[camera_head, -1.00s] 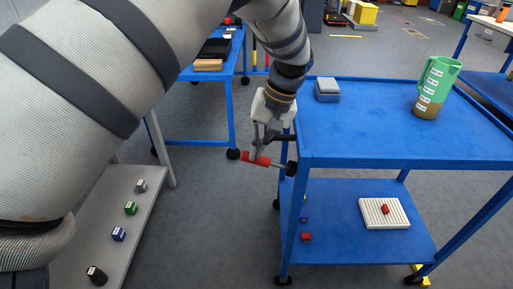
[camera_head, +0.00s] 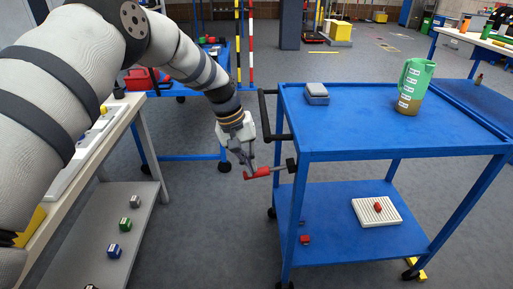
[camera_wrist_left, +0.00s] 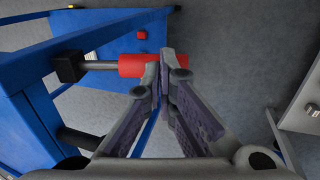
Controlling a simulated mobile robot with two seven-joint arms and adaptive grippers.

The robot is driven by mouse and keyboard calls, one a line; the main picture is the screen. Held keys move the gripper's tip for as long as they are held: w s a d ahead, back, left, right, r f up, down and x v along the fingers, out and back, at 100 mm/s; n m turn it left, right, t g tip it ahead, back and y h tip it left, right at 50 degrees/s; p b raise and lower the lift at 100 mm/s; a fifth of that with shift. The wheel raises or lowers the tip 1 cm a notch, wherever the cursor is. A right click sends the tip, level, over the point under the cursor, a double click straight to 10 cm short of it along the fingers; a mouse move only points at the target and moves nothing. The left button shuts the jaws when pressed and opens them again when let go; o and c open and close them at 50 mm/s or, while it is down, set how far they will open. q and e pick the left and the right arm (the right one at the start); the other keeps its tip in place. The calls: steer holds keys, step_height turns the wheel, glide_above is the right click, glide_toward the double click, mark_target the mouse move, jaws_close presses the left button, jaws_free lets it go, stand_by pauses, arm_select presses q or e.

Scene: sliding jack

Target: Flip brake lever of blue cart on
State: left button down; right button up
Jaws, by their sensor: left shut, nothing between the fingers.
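The blue cart (camera_head: 330,150) stands right of centre. Its brake lever (camera_head: 260,173) has a red grip on a grey rod, joined to a black pivot on the cart's near left post. The grip points left and slightly down in the head view. My left gripper (camera_head: 245,172) is shut and empty at the red grip's outer part. In the left wrist view its closed fingertips (camera_wrist_left: 163,62) overlap the red grip (camera_wrist_left: 140,65), hiding part of it; whether they touch is unclear. My right gripper is out of view.
A green jug (camera_head: 414,82) and a grey-blue box (camera_head: 317,94) stand on the cart's top. A white ribbed tray (camera_head: 365,215) lies on its lower shelf. A black push handle (camera_head: 266,115) projects at the cart's left. A grey shelf (camera_head: 85,245) holds small blocks at left.

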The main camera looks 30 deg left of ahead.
arm_select(q)
steer(key=shift+w+a+f+h, duration=0.1)
steer(key=shift+f+h, duration=0.2)
steer(key=shift+f, duration=0.3)
steer(key=shift+f+t, duration=0.3)
steer(key=shift+f, duration=0.3)
